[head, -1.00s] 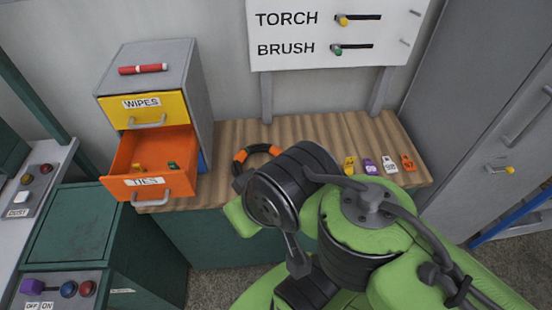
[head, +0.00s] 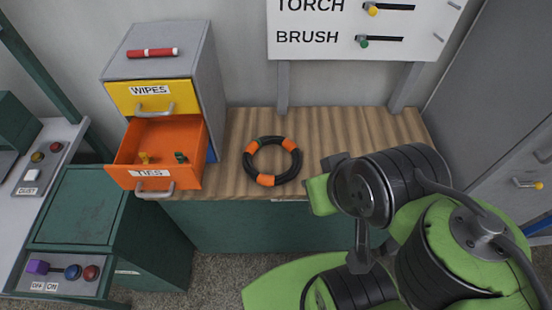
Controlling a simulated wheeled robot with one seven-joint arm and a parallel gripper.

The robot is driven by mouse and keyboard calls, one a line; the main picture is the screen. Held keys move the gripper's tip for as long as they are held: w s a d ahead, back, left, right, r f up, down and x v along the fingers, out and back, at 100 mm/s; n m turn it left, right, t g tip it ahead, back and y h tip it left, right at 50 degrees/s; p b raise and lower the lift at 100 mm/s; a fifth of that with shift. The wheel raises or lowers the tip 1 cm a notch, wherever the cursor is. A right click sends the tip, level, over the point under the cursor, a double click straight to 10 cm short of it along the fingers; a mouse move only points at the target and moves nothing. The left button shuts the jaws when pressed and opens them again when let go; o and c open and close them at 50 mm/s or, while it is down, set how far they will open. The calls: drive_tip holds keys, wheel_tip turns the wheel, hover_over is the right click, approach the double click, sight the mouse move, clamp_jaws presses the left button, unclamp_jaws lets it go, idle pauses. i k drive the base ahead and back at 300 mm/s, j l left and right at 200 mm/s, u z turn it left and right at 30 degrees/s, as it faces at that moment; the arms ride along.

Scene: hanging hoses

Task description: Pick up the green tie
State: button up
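The green tie (head: 181,156) is a small dark green piece lying inside the open orange drawer (head: 128,177) labelled TIES, towards its right side. A small yellow tie (head: 146,158) lies to its left in the same drawer. The drawer is pulled out from the grey cabinet on the wooden bench. My green and black arm is at the lower right, to the right of the drawer and apart from it. My gripper cannot be made out in the head view.
A black and orange hose ring (head: 272,161) lies on the wooden bench (head: 235,130) between the drawer and my arm. A closed yellow WIPES drawer (head: 183,96) is above the orange one. A red marker (head: 153,53) lies on the cabinet top (head: 130,68).

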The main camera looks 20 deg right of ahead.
sight(179, 156)
drive_tip(key=i+j+u, duration=0.1)
drive_tip(key=j+u, duration=0.2)
drive_tip(key=j, duration=0.15)
drive_tip(key=i+j+u, duration=0.25)
drive_tip(key=j, duration=0.2)
drive_tip(key=j+u, duration=0.3)
drive_tip(key=i+j+u, duration=0.25)
drive_tip(key=j, duration=0.2)
